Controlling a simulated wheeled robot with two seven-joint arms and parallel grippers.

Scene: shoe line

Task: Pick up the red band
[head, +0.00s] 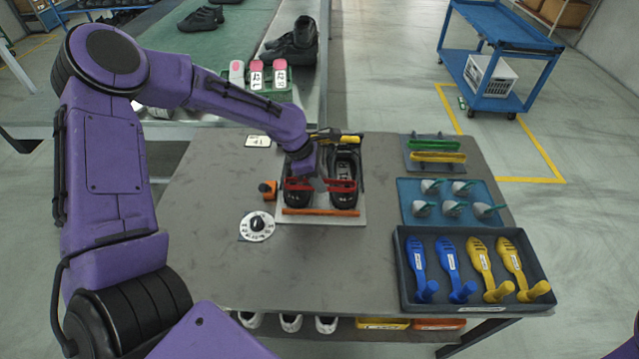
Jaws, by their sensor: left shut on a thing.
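Two dark shoes, a left one (297,198) and a right one (343,168), sit side by side on a light plate (350,219) on the grey table. A red band (298,184) lies across the left shoe, and a second red band (341,185) lies across the right shoe. My left gripper (304,177) is over the left shoe, pointing down, and is shut on the red band there. The wrist hides part of that shoe and the fingertips are small. My right gripper is out of view.
A dark tray (404,303) with blue and yellow tools is at right. A blue mat (411,207) and a holder with green and yellow bars (438,156) lie behind it. A white dial (257,226) and small orange block (267,190) are left of the plate. The front-left table is clear.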

